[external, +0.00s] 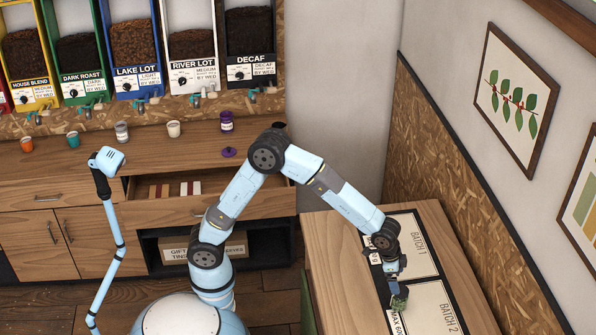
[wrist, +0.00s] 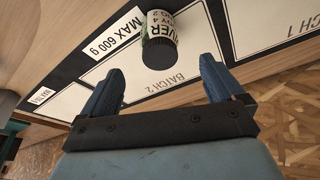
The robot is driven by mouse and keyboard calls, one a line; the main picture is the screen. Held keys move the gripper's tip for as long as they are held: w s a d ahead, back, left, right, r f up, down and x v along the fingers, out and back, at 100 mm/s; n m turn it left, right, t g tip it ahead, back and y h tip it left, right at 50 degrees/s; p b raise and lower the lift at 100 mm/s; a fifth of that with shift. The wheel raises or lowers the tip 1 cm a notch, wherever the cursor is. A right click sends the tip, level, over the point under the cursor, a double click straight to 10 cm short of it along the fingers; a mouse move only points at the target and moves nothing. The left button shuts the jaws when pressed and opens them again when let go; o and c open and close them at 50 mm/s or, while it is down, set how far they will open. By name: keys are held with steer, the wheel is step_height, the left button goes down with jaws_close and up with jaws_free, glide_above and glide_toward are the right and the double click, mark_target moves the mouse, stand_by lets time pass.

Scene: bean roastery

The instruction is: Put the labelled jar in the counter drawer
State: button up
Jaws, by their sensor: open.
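A jar with a white printed label, green edging and a dark lid (wrist: 160,38) stands by the Batch 2 panel in the wrist view. It shows as a small dark green shape (external: 400,299) at my gripper in the external view. My gripper (wrist: 163,72) is open, one finger on either side of the jar's line, with the jar just ahead of the fingertips and no visible contact. The gripper (external: 396,284) is low over the right table.
The wooden table (external: 345,290) carries a mat with Batch 1 and Batch 2 panels (external: 430,306). A box (external: 203,249) sits below the drawer.

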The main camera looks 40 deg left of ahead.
mark_target(408, 296)
steer(key=x, duration=0.4)
steer(key=shift+f, duration=0.1)
steer(key=shift+d+x, duration=0.2)
steer(key=shift+x, duration=1.1)
steer(key=shift+d+x, duration=0.2)
steer(key=shift+x, duration=1.1)
steer(key=shift+c, duration=0.3)
steer(key=c, duration=1.3)
steer(key=shift+w+d+v, duration=0.1)
steer(key=shift+d+v, duration=0.05)
steer(key=shift+v, duration=0.9)
steer(key=shift+w+d+v, duration=0.15)
steer(key=shift+d+v, duration=0.05)
steer(key=shift+v, duration=0.8)
steer(key=shift+c, duration=0.2)
steer(key=s+a+r, duration=0.7)
steer(key=a+r, duration=0.2)
steer(key=a, duration=0.2)
steer(key=shift+s+a+r, duration=0.2)
steer(key=shift+s+r, duration=0.05)
steer(key=shift+s, duration=0.05)
